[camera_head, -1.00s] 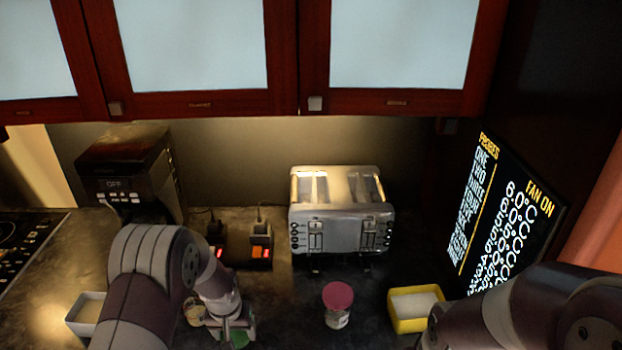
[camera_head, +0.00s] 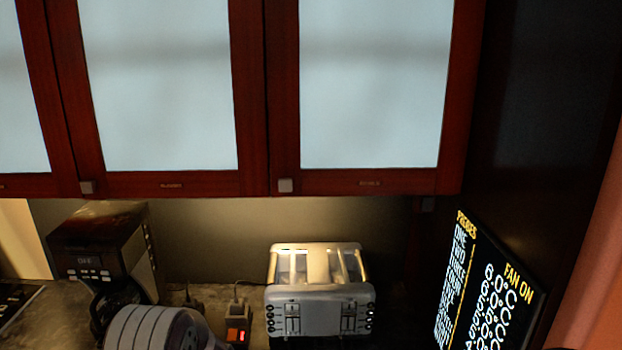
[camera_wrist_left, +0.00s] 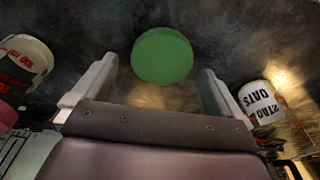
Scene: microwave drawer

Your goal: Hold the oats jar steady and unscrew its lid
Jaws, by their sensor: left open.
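In the left wrist view, a white jar labelled OATS (camera_wrist_left: 260,104) is at the right, outside my left gripper, its lettering upside down in the picture. My left gripper (camera_wrist_left: 158,70) is open and empty. A round green lid (camera_wrist_left: 162,55) shows in the gap between and beyond its fingers, apart from both. I cannot tell whether the lid sits on a jar or whether the oats jar has a lid on. In the head view the jars and both grippers are out of frame.
Another jar with red and black lettering (camera_wrist_left: 25,62) is at the wrist view's left. In the head view, a silver toaster (camera_head: 319,300) stands on the counter, with a coffee maker (camera_head: 100,250) at the left and a lit screen (camera_head: 485,290) at the right. Cabinets (camera_head: 375,183) hang above.

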